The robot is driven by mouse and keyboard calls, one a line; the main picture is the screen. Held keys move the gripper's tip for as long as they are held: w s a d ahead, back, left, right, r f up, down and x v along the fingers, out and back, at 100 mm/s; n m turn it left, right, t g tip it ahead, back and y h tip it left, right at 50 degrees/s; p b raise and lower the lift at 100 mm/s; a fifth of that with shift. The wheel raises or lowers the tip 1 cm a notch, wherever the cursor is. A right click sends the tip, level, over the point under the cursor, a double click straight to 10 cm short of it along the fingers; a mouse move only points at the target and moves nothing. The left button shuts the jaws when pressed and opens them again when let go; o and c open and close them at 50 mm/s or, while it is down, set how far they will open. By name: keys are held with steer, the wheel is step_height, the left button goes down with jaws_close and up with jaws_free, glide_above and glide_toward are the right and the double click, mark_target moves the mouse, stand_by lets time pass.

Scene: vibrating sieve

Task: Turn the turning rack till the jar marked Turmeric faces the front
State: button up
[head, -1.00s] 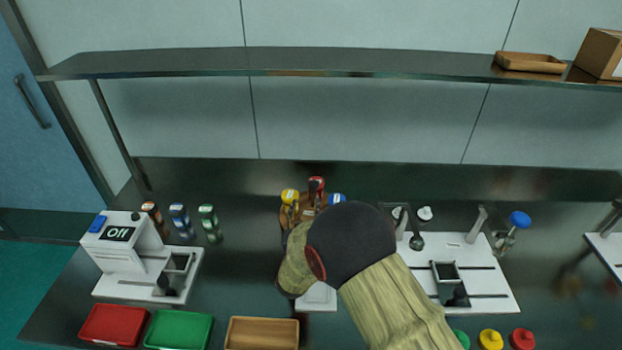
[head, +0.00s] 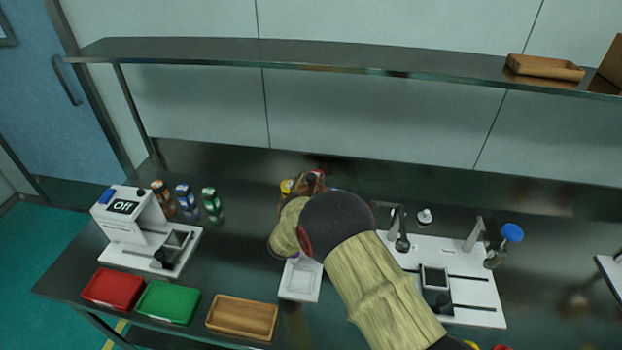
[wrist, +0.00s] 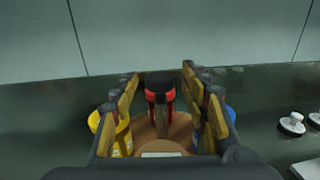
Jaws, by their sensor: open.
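The turning rack is a round wooden stand (wrist: 178,126) at the back middle of the bench. In the wrist view a yellow jar (wrist: 122,134) stands at its left, a red-and-black jar (wrist: 160,92) at its far side and a blue jar (wrist: 227,116) at its right. I cannot read a Turmeric label on any of them. My gripper (wrist: 160,78) is open, its two fingers reaching over the rack between the side jars; nothing is clamped. In the head view my arm hides most of the rack, leaving the yellow jar (head: 286,187) partly visible.
A white machine showing "Off" (head: 130,225) and several small bottles (head: 186,197) stand left. Red (head: 114,288), green (head: 168,301) and wooden (head: 242,317) trays lie along the front. A white station (head: 470,285) stands right. A shelf (head: 350,62) spans above.

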steer(key=shift+x, duration=1.25)
steer(key=shift+c, duration=0.9)
jaws_close()
